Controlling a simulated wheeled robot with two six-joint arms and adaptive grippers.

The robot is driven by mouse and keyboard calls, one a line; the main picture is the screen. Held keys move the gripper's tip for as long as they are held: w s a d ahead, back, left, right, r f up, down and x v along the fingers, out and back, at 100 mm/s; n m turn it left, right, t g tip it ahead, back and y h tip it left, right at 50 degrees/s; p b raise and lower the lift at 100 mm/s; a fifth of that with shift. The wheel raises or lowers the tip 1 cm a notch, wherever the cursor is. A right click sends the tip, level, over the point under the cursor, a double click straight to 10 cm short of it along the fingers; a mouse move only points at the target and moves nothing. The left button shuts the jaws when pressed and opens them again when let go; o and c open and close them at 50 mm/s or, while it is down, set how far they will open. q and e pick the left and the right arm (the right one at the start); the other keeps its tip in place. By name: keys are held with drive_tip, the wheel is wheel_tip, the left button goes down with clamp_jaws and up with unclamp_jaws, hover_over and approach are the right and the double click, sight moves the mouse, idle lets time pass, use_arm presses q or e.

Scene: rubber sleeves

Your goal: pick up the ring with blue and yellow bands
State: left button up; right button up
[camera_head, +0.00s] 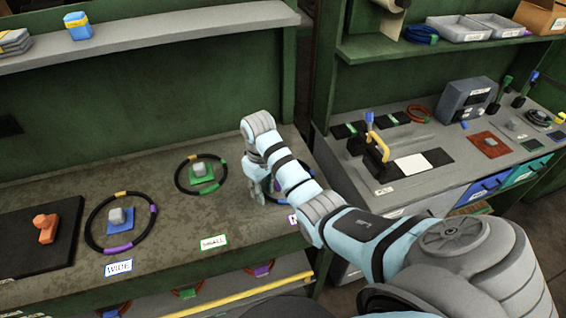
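Three dark rings lie on the left bench. The left ring (89,214) has yellow and purple bands and circles a grey block on a blue plate. The middle ring (178,184) has yellow and green bands around a grey block on a green plate. A third ring (272,199) is mostly hidden behind my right arm; a bluish-purple patch shows there, and I cannot make out its bands fully. My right gripper (259,196) points down at this ring's left side; contact and finger opening are unclear. My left gripper is not in view.
Cards marked WIDE (118,267) and SMALL (214,243) sit at the bench's front edge. An orange object (46,227) stands on a black mat at left. Below, a lower shelf holds more rings. A second bench with a yellow-handled tool (377,145) stands at right.

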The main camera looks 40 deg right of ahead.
drive_tip(key=shift+r, duration=0.1)
clamp_jaws()
